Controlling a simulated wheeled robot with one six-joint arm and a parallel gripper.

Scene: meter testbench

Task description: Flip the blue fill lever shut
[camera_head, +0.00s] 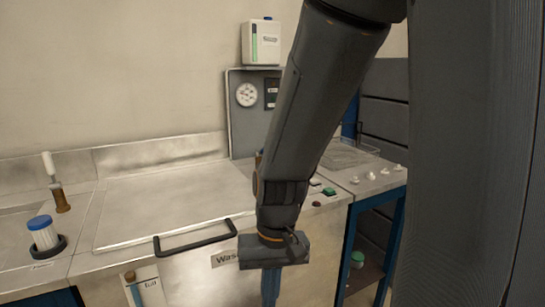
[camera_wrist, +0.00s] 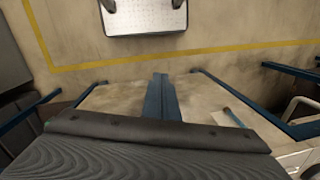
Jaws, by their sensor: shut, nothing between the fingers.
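My gripper (camera_head: 270,287) points down in front of the bench, its blue fingers together and empty, with the tips near or past the lower picture edge. In the wrist view, the shut fingers (camera_wrist: 160,98) stand up from the grey gripper body. A small pale plate that seems to read "fill" (camera_head: 151,284) is on the bench front at lower left, left of my gripper. A narrow bluish strip, perhaps the fill lever (camera_head: 135,293), runs beside it below a brown knob. Its lower part is cut off, so its position is unclear.
A dark bar handle (camera_head: 196,243) juts from the bench front between the plate and my gripper. A blue-capped white cylinder (camera_head: 43,232) stands on the left bench top. A gauge (camera_head: 247,94) is on the back panel. A yellow line (camera_wrist: 250,47) crosses the wrist view.

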